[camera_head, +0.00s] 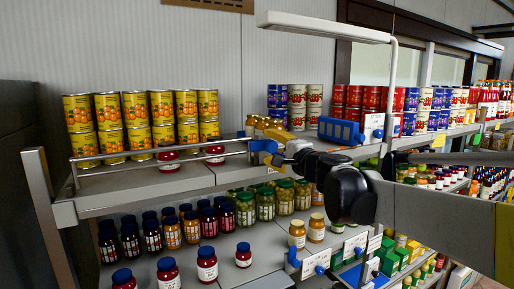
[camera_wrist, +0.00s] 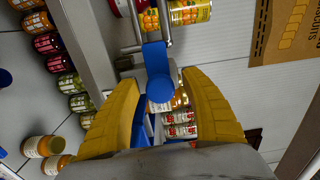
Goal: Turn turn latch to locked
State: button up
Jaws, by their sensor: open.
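The turn latch shows in the head view as a small blue part (camera_head: 263,146) at the right end of the metal rail on the upper shelf. In the wrist view, its blue lever (camera_wrist: 155,57) has a rounded end that lies between my fingertips. My gripper (camera_wrist: 161,80) is open, with one yellow finger on each side of the lever and gaps visible. In the head view my gripper (camera_head: 272,130) is at the rail's end, partly hiding the latch. I cannot tell whether the fingers touch it or which way it is set.
The metal rail (camera_head: 160,153) runs along the upper shelf before stacked yellow cans (camera_head: 137,108) and red jars. A blue box-like object (camera_head: 340,131) is right of my gripper. Several glass jars (camera_head: 265,204) fill the shelf below. A white lamp bar (camera_head: 323,27) hangs above.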

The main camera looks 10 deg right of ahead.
jog(key=v, duration=1.2)
